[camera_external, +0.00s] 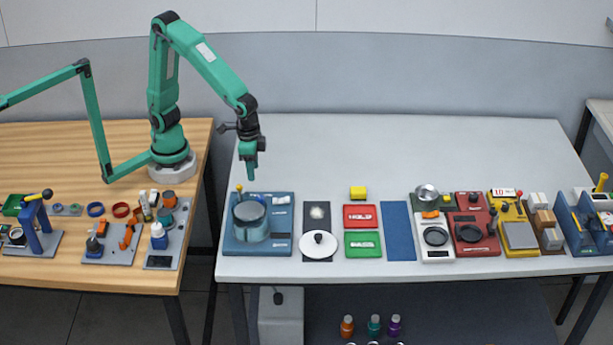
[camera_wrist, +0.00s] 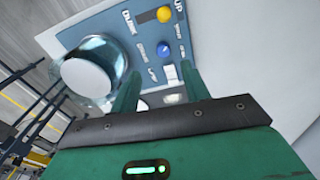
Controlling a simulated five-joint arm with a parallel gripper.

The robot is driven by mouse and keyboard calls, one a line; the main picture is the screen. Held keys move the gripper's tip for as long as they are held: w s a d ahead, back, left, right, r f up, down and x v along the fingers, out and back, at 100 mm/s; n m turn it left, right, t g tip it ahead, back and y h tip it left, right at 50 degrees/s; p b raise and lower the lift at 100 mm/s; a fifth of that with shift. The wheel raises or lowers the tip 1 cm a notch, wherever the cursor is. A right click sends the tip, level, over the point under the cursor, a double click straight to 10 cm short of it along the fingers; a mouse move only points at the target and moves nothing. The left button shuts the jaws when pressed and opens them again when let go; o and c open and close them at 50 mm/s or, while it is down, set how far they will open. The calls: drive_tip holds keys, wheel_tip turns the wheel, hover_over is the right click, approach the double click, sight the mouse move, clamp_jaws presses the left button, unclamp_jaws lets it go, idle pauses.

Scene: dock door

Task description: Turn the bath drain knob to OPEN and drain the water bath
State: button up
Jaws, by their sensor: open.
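The water bath is a clear round vessel (camera_external: 251,222) on a blue panel (camera_external: 284,225) at the left end of the white table. In the wrist view the vessel (camera_wrist: 112,62) is at upper left with a white disc in it. A round blue knob (camera_wrist: 164,48) sits on the panel, its small labels too blurred to read; I cannot tell whether it is the drain knob. A yellow knob (camera_wrist: 164,14) in a dark slot is beyond it, between larger letters. My gripper (camera_external: 252,176) points down above the panel's back. Its fingers (camera_wrist: 158,76) are open and empty, apart from the blue knob.
A white block (camera_wrist: 170,76) is on the panel near the fingers. A gap separates the white table from the wooden table (camera_external: 60,150). The white table's back is clear.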

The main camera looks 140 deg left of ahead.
drive_tip(key=shift+w+a+f+n+g, duration=0.15)
drive_tip(key=shift+w+a+f+n, duration=0.15)
drive_tip(key=shift+f, duration=0.35)
drive_tip(key=shift+w+a+f+n+g, duration=0.2)
drive_tip(key=shift+w+a+f, duration=0.1)
drive_tip(key=shift+f, duration=0.35)
drive_tip(key=shift+f, duration=0.1)
drive_tip(key=shift+f, duration=3.8)
drive_tip(key=shift+c, duration=0.5)
drive_tip(key=c, duration=0.9)
